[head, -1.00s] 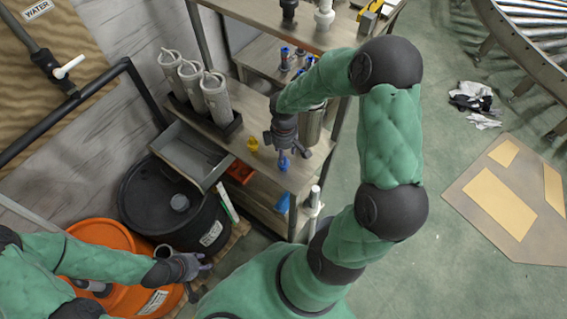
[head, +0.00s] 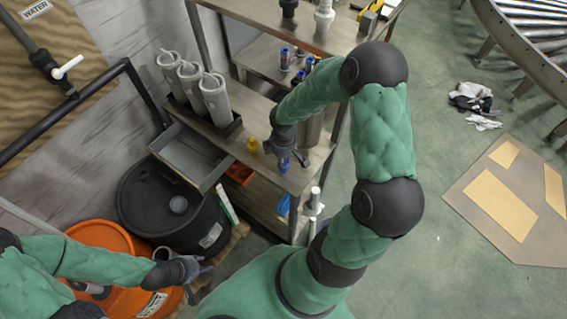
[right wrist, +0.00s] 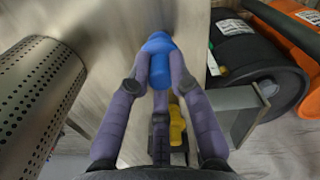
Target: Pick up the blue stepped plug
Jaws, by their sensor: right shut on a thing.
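The blue stepped plug (head: 284,165) is on the metal bench near its front edge, mostly hidden by my right gripper in the head view. In the right wrist view the plug (right wrist: 158,68) sits between the fingertips, which press on it from both sides. My right gripper (head: 285,158) is shut on the plug and points down; I cannot tell whether the plug is clear of the bench top.
A yellow piece (head: 252,145) stands just left of my right gripper. A perforated metal cylinder (right wrist: 38,98) stands close on the other side. Grey tubes (head: 215,98) stand in a rack at the back left. A black drum (head: 150,205) is below the bench.

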